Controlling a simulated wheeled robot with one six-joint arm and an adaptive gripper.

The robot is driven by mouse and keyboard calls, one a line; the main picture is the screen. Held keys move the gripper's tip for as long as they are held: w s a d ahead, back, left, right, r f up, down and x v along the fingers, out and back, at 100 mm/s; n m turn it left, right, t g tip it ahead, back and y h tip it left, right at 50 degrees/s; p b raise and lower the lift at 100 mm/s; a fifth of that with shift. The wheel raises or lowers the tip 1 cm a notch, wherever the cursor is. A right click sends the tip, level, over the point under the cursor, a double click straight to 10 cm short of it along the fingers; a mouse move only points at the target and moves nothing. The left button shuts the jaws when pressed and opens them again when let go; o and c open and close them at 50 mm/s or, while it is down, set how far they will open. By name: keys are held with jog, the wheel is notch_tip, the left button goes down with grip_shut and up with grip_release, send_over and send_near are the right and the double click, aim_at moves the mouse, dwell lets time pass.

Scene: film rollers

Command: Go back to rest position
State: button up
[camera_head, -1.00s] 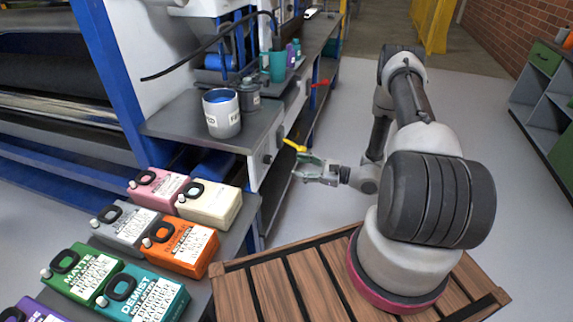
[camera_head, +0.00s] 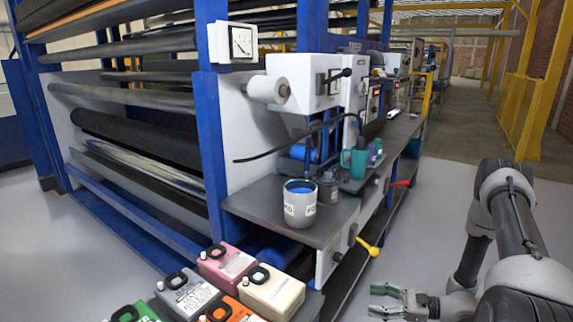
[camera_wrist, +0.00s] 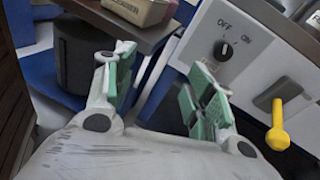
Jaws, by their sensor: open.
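My gripper (camera_head: 388,300) shows at the lower right in the head view, below a yellow-handled lever. It is open, with nothing between its green-padded fingers. In the wrist view my gripper (camera_wrist: 165,95) has its fingers spread apart, in front of a grey panel (camera_wrist: 222,50) with an OFF/ON knob (camera_wrist: 223,50). The yellow lever (camera_wrist: 278,125) is right of the fingers there, apart from them. In the head view the yellow lever (camera_head: 367,246) sticks out from the machine's side.
A white bucket with blue contents (camera_head: 300,205) stands on the machine's shelf (camera_head: 250,205). Several coloured jugs, including a cream one (camera_head: 272,292) and a pink one (camera_head: 227,265), stand at the bottom. A red lever (camera_head: 400,184) is farther back.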

jog(key=s+d+r+n+g+h, duration=0.3)
jog(key=s+r+n, duration=0.15)
jog(key=r, duration=0.35)
jog(key=s+d+r+n+g+h, duration=0.25)
jog(key=s+r+n+g, duration=0.2)
jog(key=r, duration=0.25)
jog(key=s+d+r+n+g+h, duration=0.25)
jog(key=s+r+n+h, duration=0.2)
jog(key=r, duration=0.35)
jog(key=s+r+n+t+h, duration=0.2)
jog(key=r+n+t, duration=0.1)
jog(key=r, duration=0.7)
jog(key=s+r+n+t+h, duration=0.3)
jog(key=r+n+t, duration=0.1)
jog(key=r, duration=0.6)
jog(key=shift+s+a+r+t, duration=0.25)
jog(key=shift+a+t, duration=0.1)
jog(key=shift+t, duration=0.25)
